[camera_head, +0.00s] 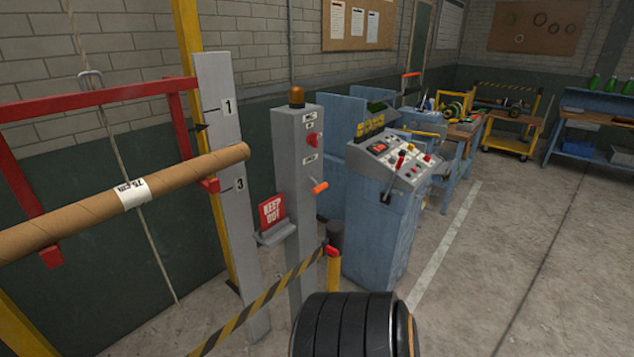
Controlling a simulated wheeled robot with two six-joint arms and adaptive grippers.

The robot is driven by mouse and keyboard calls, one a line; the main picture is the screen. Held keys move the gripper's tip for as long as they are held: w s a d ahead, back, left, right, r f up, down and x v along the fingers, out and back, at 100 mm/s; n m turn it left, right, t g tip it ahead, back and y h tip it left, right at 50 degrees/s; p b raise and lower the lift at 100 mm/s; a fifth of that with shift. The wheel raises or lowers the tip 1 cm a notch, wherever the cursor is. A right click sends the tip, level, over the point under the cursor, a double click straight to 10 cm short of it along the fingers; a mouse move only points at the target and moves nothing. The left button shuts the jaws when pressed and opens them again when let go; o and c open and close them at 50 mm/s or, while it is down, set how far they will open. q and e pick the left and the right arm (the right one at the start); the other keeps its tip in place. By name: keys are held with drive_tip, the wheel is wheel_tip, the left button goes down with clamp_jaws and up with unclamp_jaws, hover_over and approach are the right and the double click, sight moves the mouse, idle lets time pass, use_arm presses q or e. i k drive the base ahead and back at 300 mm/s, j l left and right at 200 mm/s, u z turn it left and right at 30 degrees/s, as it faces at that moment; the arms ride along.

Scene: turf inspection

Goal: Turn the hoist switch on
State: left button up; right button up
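A grey control post (296,190) stands left of centre with an orange beacon (297,96) on top. Its right face carries a red knob-like switch (312,140) between small labels too small to read. Below it a lever with an orange handle (319,187) sticks out to the right. I cannot tell which of these is the hoist switch, or its on or off position. A brown cardboard tube (180,175) with a white label lies across red frame arms at the left, by a grey scale board (213,130) marked 1 and 3. Neither gripper is in view.
A yellow-black barrier (265,305) runs before the post to a yellow stub. A red KEEP OUT sign (271,209) stands on a small shelf. A blue console (385,220) is to the right. A black ribbed round object (345,325) fills the bottom centre. Right floor is clear.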

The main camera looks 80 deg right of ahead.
sight(312, 137)
drive_tip(key=z, duration=2.5)
